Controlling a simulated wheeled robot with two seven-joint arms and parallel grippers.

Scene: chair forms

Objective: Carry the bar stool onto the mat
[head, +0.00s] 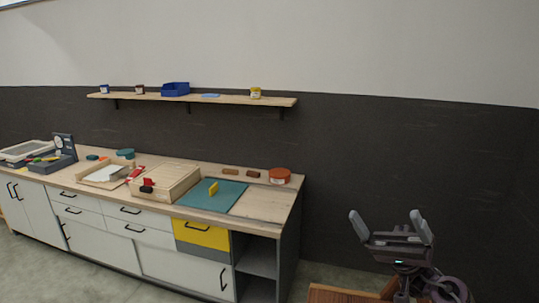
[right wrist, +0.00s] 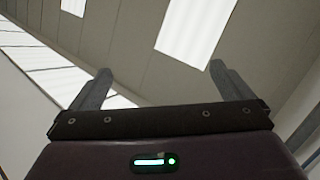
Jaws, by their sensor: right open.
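My right gripper (head: 387,217) is at the lower right of the head view, raised with its fingers pointing up. Its two grey fingers are wide apart with nothing between them. In the right wrist view the gripper (right wrist: 160,70) also shows open and empty against the ceiling. A brown woven surface with a wooden edge (head: 340,294) is cut off at the bottom of the head view, beside and below the right gripper. I cannot tell whether it is part of the bar stool. No whole stool and no floor mat can be made out. My left gripper is out of view.
A long workbench (head: 262,205) with white drawers and one yellow drawer (head: 201,233) stands along the wall at left. A teal sheet (head: 212,195), a wooden box (head: 165,182) and small items lie on it. A wall shelf (head: 200,98) hangs above. Grey floor (head: 40,268) is clear in front.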

